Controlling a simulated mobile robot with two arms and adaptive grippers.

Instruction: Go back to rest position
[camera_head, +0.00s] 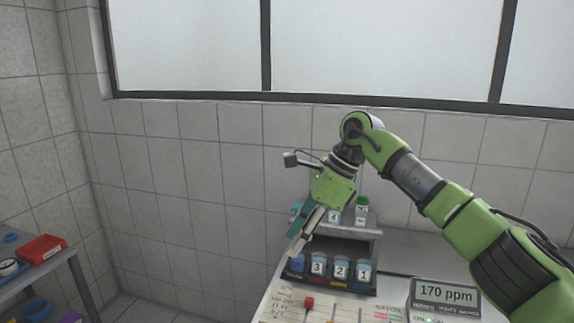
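My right arm comes in from the right, and its green gripper (299,240) points down and to the left in front of the left side of the rack (368,250). Its fingers are seen nearly edge-on, so I cannot tell if they are open or shut. The rack's lower row holds containers numbered 3 (318,266), 2 (340,269) and 1 (364,270). A container marked 4 (334,215) and a green-capped bottle (362,210) stand on the upper shelf. The gripper partly hides the rack's left end. My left gripper is not in view.
A meter (445,293) reading 170 ppm stands at the right. A panel (285,302) with a red knob (309,302) lies in front of the rack. A side shelf at the left holds a red tray (41,249) and blue items. A tiled wall and window are behind.

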